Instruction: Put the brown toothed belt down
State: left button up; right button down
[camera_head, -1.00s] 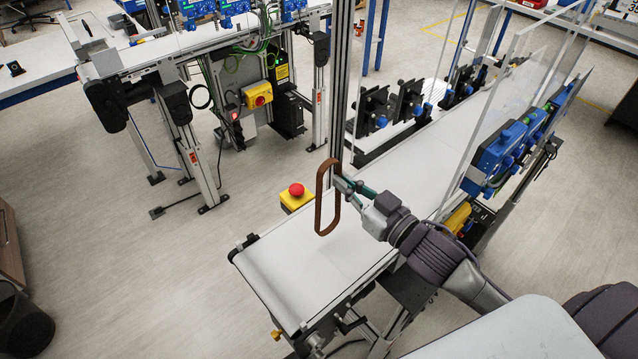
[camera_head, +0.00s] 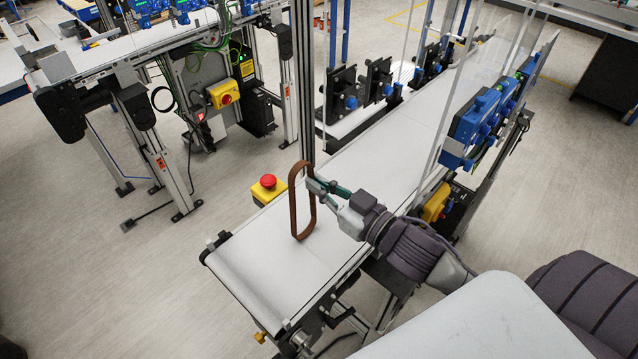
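The brown toothed belt (camera_head: 293,212) is an upright, elongated closed loop over the near part of the white conveyor (camera_head: 262,262). My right gripper (camera_head: 314,186) comes in from the right and is shut on the belt's upper right side. The belt's lower end appears close to the conveyor surface; I cannot tell whether it touches. My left gripper is not in view.
A red emergency-stop button on a yellow box (camera_head: 268,187) sits at the conveyor's left edge. A vertical metal post (camera_head: 305,90) stands just behind the belt. Blue sensor units (camera_head: 474,122) and clear panels line the right side. The conveyor's near end is bare.

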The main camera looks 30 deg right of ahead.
jog(key=c, duration=1.3)
grip_release()
jog(key=shift+w+f, duration=0.15)
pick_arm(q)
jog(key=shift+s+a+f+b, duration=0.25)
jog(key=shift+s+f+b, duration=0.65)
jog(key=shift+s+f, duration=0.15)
pick_arm(e)
jog(key=v, duration=1.2)
jog(key=shift+r, duration=0.25)
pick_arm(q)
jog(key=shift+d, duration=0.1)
